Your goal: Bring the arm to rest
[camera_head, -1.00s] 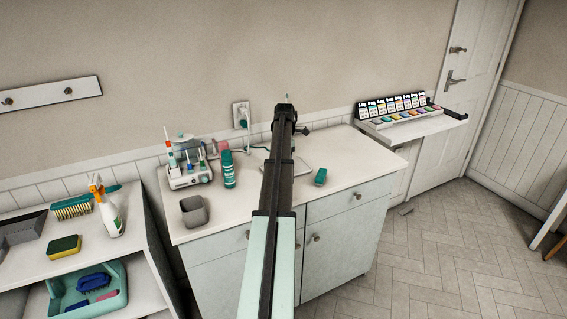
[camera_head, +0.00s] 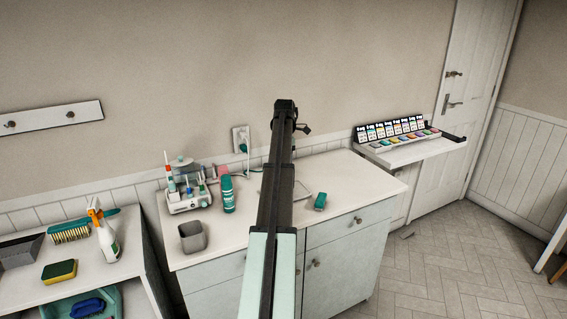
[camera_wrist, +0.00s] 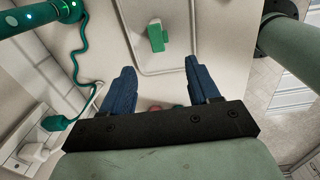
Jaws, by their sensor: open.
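My gripper shows in the wrist view (camera_wrist: 158,88) as two blue fingers spread apart with nothing between them. It is open. In the head view my arm stretches forward over the middle of the white cabinet top (camera_head: 367,192) and hides part of it; the fingers cannot be made out there. In the wrist view a small green object (camera_wrist: 156,38) lies beyond the fingertips, apart from them, inside a thin rectangular outline. A green object (camera_head: 320,201) also lies right of my arm in the head view.
A green can (camera_head: 228,195), a grey cup (camera_head: 192,237) and a white organizer (camera_head: 190,201) stand left of my arm. A shelf with a colour-swatch display (camera_head: 398,134) is at right. A spray bottle (camera_head: 107,240) stands on the left shelf. A green cord (camera_wrist: 80,65) hangs by a plug.

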